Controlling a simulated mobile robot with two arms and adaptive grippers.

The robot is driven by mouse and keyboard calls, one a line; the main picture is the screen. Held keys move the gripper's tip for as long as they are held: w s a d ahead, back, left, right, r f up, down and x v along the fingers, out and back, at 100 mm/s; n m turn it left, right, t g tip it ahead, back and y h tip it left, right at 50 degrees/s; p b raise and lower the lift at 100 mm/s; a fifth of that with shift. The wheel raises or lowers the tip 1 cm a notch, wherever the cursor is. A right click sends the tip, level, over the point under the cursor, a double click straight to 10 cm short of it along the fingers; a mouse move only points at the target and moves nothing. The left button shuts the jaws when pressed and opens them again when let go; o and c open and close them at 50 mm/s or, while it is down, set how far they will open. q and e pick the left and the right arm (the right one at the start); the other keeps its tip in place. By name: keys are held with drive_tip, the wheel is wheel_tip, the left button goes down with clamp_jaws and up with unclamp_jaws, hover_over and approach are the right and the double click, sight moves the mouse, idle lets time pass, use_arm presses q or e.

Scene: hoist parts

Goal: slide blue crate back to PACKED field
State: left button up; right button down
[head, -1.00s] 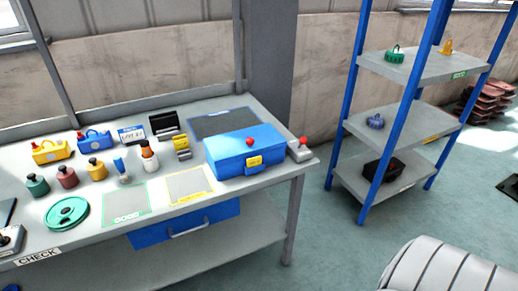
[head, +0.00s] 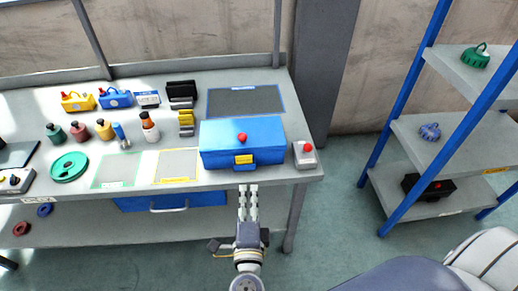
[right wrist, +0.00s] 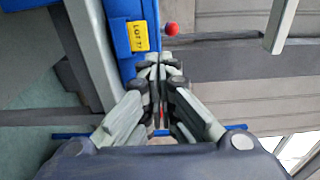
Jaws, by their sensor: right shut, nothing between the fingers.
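The blue crate (head: 219,157) stands at the right front of the workbench, with a red knob on top and a yellow label on its front. A dark field with a blue outline (head: 245,100) lies directly behind it; no wording on it is readable. My right gripper (head: 248,188) is shut and empty at the bench's front edge, just in front of the crate near its label. In the right wrist view its fingertips (right wrist: 158,60) are close to the crate (right wrist: 122,60); I cannot tell whether they touch. My left gripper is out of view.
A grey box with a red button (head: 305,155) stands right of the crate. Left of it are a yellow-outlined field (head: 177,165), a yellow block (head: 186,124) and several bottles. The dark field looks clear. A blue-posted shelf (head: 440,145) stands to the right.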

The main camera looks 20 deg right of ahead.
drive_tip(key=p, duration=0.1)
approach(247, 148)
drive_tip(key=p+x, duration=0.1)
drive_tip(key=x, duration=0.5)
drive_tip(key=shift+w+d+p, duration=0.1)
drive_tip(key=shift+w+p, duration=0.05)
drive_tip(key=shift+p, duration=0.15)
drive_tip(key=shift+w+d, duration=0.15)
drive_tip(key=shift+w, duration=0.05)
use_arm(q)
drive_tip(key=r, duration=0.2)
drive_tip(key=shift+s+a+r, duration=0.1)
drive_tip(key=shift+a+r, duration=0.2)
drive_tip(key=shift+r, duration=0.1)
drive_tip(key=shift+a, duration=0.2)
